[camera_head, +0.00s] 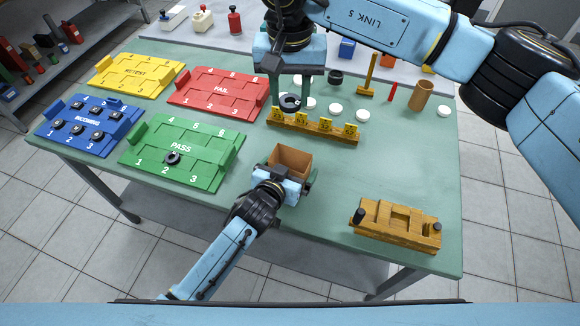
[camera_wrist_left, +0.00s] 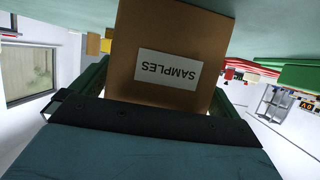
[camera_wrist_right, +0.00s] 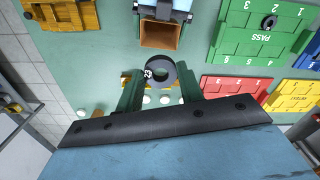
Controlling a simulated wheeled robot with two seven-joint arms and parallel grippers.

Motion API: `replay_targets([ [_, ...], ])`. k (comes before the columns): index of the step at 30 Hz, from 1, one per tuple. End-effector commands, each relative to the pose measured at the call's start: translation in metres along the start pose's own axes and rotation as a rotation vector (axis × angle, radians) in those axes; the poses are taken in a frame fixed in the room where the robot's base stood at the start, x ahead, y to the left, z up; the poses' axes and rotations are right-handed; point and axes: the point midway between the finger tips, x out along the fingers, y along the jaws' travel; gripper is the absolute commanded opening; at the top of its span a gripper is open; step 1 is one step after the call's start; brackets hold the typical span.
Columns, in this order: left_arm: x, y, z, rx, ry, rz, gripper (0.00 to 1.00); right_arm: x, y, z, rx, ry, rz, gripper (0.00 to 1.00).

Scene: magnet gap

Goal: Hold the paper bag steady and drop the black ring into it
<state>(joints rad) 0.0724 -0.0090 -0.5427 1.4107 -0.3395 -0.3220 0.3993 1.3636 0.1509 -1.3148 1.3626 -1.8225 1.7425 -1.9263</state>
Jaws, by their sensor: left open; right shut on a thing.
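The paper bag (camera_head: 291,158) stands open-topped on the green table near its front edge. In the left wrist view the bag (camera_wrist_left: 170,35) shows a white "SAMPLES" label, upside down. My left gripper (camera_head: 287,172) is open, with its fingers on either side of the bag; whether they touch it I cannot tell. The black ring (camera_head: 289,108) is held between the fingers of my right gripper (camera_head: 290,97), beyond the bag and above the row of yellow tags. The ring (camera_wrist_right: 161,87) also shows in the right wrist view, with a small white number on it.
A wooden strip with yellow tags (camera_head: 313,128) lies behind the bag, with several white discs (camera_head: 335,109) beyond. The green PASS tray (camera_head: 208,140) holds another black ring. A wooden fixture (camera_head: 395,238) stands at the front right. Table between bag and fixture is clear.

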Motion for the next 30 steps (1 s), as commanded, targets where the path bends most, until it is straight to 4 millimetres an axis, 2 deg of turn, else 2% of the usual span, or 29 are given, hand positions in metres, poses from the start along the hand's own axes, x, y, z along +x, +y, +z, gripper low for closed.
replay_targets([
  [1, 0.000, 0.000, 0.000, 0.000, 0.000, 0.000, 1.00, 0.000, 0.000, 0.000, 0.000, 0.000, 0.000, 0.17],
  [9, 0.000, 0.000, 0.000, 0.000, -0.001, 0.000, 0.65, 0.000, 0.000, 0.000, 0.000, 0.000, 0.000, 0.17],
  [10, 0.000, 0.000, 0.000, 0.000, -0.001, 0.000, 0.63, 0.000, 0.000, 0.000, 0.000, 0.000, 0.000, 0.17],
  [14, 0.000, 0.000, 0.000, 0.000, -0.001, 0.000, 0.63, 0.006, 0.003, 0.000, 0.001, -0.001, 0.001, 0.17],
  [21, 0.000, 0.000, 0.001, 0.000, -0.001, 0.000, 0.63, 0.049, 0.018, 0.001, 0.002, -0.002, 0.001, 0.17],
  [30, 0.000, 0.000, 0.001, 0.000, -0.001, 0.000, 0.63, 0.081, 0.018, 0.002, 0.000, -0.003, 0.000, 0.17],
])
